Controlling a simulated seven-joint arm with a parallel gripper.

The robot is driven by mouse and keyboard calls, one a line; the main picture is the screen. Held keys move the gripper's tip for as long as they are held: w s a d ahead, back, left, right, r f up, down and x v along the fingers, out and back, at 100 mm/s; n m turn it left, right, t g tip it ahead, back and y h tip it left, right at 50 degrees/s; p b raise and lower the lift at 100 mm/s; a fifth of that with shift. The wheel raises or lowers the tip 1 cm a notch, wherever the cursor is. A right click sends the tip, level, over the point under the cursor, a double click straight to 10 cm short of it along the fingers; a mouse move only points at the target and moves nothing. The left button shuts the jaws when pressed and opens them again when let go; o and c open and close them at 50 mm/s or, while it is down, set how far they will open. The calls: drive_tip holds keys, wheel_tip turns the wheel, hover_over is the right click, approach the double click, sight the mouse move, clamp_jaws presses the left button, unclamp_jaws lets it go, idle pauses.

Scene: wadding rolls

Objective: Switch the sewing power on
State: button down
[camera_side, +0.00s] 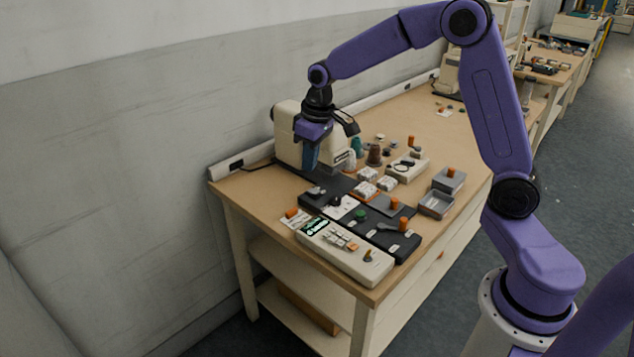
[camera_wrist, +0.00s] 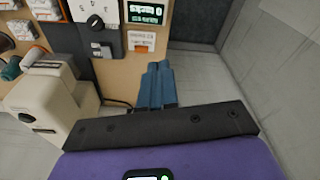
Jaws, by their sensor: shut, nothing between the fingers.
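My gripper (camera_side: 310,165) points down with its blue fingers together and empty, just in front of the cream sewing machine (camera_side: 286,117). The fingers also show in the wrist view (camera_wrist: 157,70). A small white plate with an orange switch (camera_side: 292,213) lies at the table's left edge, beside the cream control box (camera_side: 345,255) with its lit green display. In the wrist view the plate (camera_wrist: 141,40) is just beyond the fingertips, apart from them; its print is too blurred to read. A black knob (camera_wrist: 96,21) on a marked white card is left of it.
Black panels with levers (camera_side: 398,225), grey trays (camera_side: 437,203), white blocks (camera_side: 367,190) and thread spools (camera_side: 374,155) crowd the table right of my gripper. The wall (camera_side: 120,130) stands close behind the machine. A bare strip of tabletop (camera_side: 250,190) lies at the left edge.

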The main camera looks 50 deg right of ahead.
drive_tip(key=w+d+f+m, duration=0.3)
drive_tip(key=w+d, duration=0.6)
drive_tip(key=d, duration=0.4)
drive_tip(key=shift+f+h, duration=0.3)
drive_tip(key=shift+f, duration=0.1)
drive_tip(key=shift+f, duration=0.15)
approach(317, 191)
drive_tip(key=f, duration=0.1)
drive_tip(key=w+f, duration=0.1)
drive_tip(key=f, duration=0.3)
drive_tip(key=shift+w+a, duration=0.1)
drive_tip(key=shift+w, duration=0.25)
drive_tip(key=shift+s+f, duration=0.1)
drive_tip(key=shift+f, duration=0.55)
drive_tip(key=shift+s+f, duration=0.35)
drive_tip(key=shift+f, duration=0.15)
drive_tip(key=shift+w, duration=0.15)
